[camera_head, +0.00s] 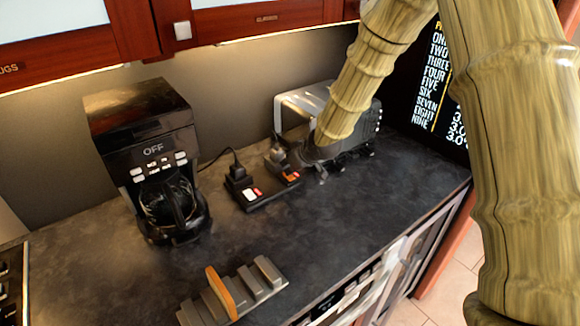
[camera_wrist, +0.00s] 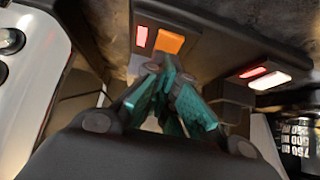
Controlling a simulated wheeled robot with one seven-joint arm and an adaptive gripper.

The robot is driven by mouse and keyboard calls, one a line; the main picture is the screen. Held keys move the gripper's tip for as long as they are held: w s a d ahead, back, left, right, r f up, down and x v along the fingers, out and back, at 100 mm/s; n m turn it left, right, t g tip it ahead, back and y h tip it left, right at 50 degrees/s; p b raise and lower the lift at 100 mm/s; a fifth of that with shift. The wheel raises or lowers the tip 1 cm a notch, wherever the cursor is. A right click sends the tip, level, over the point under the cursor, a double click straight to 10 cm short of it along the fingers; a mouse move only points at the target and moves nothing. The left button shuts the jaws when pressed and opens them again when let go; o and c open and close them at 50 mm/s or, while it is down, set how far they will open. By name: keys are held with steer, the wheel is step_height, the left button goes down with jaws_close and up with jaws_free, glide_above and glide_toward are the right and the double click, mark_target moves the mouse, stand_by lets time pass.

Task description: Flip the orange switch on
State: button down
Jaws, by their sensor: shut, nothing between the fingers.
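The orange switch (camera_head: 291,176) sits on a small dark switch block on the counter. In the wrist view the orange switch (camera_wrist: 170,42) shows beside a lit red strip (camera_wrist: 141,36). My gripper (camera_head: 272,160) is at the back of this block, low over the counter. In the wrist view its teal fingertips (camera_wrist: 164,66) are together and empty, just below the orange switch in the picture. I cannot tell whether they touch it. A second block holds a white switch (camera_head: 249,195) with a red part beside it.
A black coffee maker (camera_head: 150,150) reading OFF stands at left. A silver toaster (camera_head: 297,103) stands behind my gripper. A black plug (camera_head: 234,174) is in the second block. A grey rack (camera_head: 245,298) with an orange-brown slab is at the front. The counter's right middle is clear.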

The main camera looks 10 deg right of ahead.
mark_target(292, 179)
steer(key=shift+s+d+r+p, duration=0.1)
steer(key=shift+s+r+p, duration=0.05)
steer(key=shift+r+p, duration=1.6)
steer(key=shift+s+r+b, duration=0.15)
steer(key=shift+r+b, duration=0.15)
steer(key=shift+r, duration=0.05)
steer(key=shift+s+d+r+b, duration=0.15)
steer(key=shift+s+b, duration=0.15)
steer(key=s+f+b+v, duration=0.1)
steer(key=b+v, duration=0.1)
steer(key=v, duration=0.7)
steer(key=shift+d, duration=0.25)
